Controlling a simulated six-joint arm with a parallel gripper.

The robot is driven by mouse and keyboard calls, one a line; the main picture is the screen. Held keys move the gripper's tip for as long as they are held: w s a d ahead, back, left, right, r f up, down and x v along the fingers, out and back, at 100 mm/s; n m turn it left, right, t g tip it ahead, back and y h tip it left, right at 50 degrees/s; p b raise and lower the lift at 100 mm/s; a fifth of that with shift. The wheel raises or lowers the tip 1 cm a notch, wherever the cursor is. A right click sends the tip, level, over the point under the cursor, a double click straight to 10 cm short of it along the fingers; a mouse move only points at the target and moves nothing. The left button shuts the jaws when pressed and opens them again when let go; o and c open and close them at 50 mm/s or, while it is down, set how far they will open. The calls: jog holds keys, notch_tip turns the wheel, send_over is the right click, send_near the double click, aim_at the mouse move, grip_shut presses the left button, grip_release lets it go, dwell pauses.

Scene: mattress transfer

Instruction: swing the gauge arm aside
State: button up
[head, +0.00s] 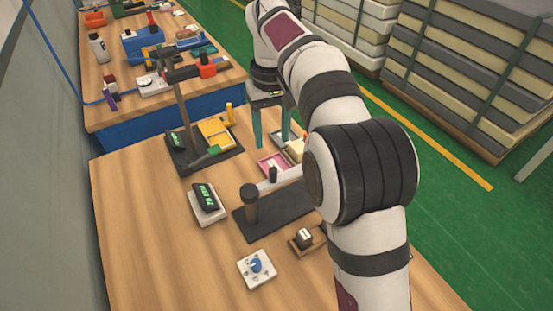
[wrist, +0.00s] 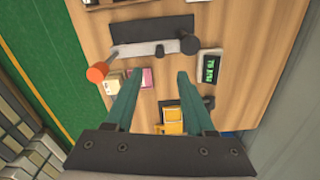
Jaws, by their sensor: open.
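The gauge arm (head: 284,181) is a pale grey bar on a dark post (head: 250,204) that stands on a black base plate (head: 262,224). A small dark knob sits on the bar. In the wrist view the bar (wrist: 138,49) runs left from the post along the plate's near edge and ends in an orange knob (wrist: 97,73). My own arm hides that end in the head view. My gripper (head: 272,142) has two teal fingers, apart and empty, above the table beyond the bar. In the wrist view its fingertips (wrist: 157,79) are clear of the bar.
A pink tray (head: 270,161) and cream blocks (wrist: 113,84) lie between gripper and gauge. A green-digit display (head: 206,200) stands left of the base. A stand with a yellow block (head: 215,132) is further back. A blue-knob box (head: 257,267) sits in front.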

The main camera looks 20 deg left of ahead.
aim_at(273, 170)
notch_tip(273, 170, down, 12)
jog(key=shift+r, duration=0.15)
jog(key=shift+c, duration=0.3)
grip_shut()
dwell(1.1)
